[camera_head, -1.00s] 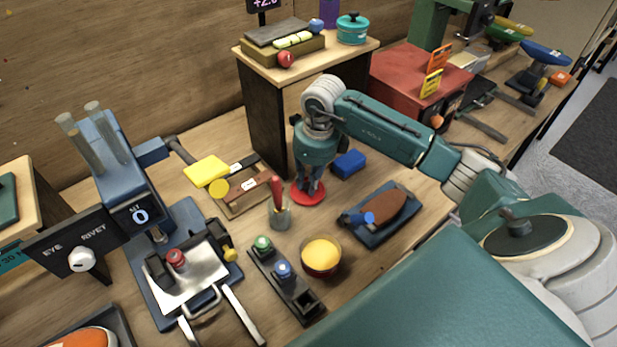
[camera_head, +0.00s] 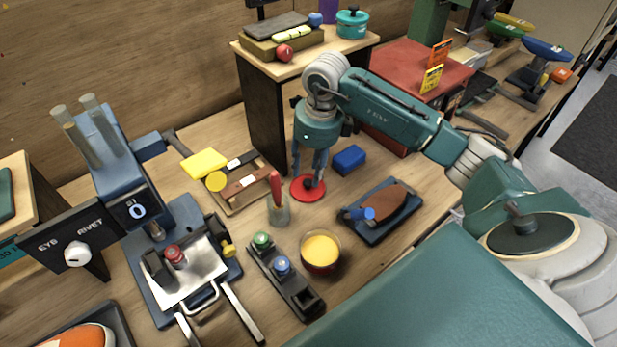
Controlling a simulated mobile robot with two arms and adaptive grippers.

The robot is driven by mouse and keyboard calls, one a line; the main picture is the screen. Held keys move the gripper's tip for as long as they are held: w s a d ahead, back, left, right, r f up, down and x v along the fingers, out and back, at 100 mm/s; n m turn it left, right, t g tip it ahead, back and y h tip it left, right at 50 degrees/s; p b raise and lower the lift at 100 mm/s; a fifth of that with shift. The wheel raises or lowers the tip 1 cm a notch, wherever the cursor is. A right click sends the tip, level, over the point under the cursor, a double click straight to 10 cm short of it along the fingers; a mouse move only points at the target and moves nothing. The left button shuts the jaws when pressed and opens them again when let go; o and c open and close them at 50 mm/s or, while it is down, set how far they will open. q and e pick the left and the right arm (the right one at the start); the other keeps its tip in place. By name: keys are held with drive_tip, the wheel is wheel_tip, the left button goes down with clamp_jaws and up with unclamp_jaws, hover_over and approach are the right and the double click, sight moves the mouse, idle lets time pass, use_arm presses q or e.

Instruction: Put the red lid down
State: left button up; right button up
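The red lid (camera_head: 299,192) is a flat round disc with a dark knob, lying on the wooden workbench left of the blue block. My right gripper (camera_head: 308,176) points straight down over the lid. Its two fingers are spread apart on either side of the knob, and it looks open. Whether a fingertip still touches the knob is hard to tell. My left gripper is not in view.
A red bowl with yellow contents (camera_head: 321,250) stands in front of the lid. A shelf (camera_head: 262,125) stands behind.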

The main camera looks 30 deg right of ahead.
sight(311, 183)
drive_tip(key=shift+s+d+r, duration=0.1)
drive_tip(key=shift+s+r, duration=0.1)
drive_tip(key=shift+r, duration=1.7)
